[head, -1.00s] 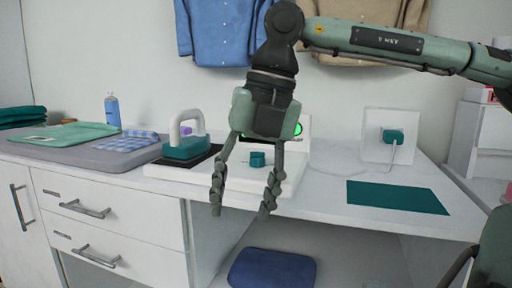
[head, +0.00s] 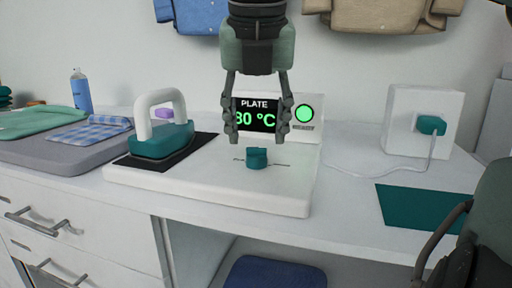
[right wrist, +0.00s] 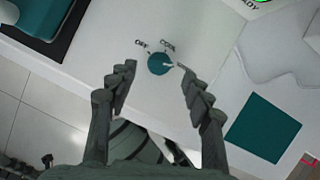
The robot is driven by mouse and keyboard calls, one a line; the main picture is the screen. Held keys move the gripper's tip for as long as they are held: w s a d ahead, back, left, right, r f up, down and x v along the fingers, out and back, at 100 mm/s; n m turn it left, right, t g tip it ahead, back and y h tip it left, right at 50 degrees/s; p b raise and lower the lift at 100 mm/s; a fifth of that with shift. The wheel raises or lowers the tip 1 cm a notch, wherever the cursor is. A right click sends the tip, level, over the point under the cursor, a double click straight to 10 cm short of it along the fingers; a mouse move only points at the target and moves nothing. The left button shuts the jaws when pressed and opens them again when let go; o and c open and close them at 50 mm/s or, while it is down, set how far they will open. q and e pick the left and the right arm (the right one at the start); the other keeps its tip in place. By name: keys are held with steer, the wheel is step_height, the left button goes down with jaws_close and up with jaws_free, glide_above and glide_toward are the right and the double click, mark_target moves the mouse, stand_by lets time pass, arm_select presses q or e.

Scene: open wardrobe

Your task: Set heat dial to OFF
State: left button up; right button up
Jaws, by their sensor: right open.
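The teal heat dial (head: 257,158) sits on the white base plate (head: 200,178) of the iron station. In the right wrist view the dial (right wrist: 159,63) has a pale pointer line toward the picture's right, with small dark labels above it that are hard to read. My right gripper (head: 256,138) is open and empty, pointing down, its fingertips above the dial in the head view. In the right wrist view the fingers lie to either side of the dial, apart from it. The display (head: 256,113) reads PLATE and what looks like 80 °C, partly covered by a finger.
A teal iron (head: 162,138) with a white handle stands on a dark pad left of the dial. A green round light (head: 305,113) glows right of the display. A plug (head: 431,125) with a cord and a teal mat (head: 415,206) are to the right.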

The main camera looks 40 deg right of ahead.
mark_target(257, 149)
arm_select(q)
steer(key=shift+s+a+r+t, duration=0.2)
steer(key=shift+s+r+t, duration=0.1)
steer(key=shift+r+t, duration=0.3)
arm_select(e)
steer(key=shift+x, duration=2.2)
steer(key=shift+c, duration=0.6)
steer(key=c, duration=1)
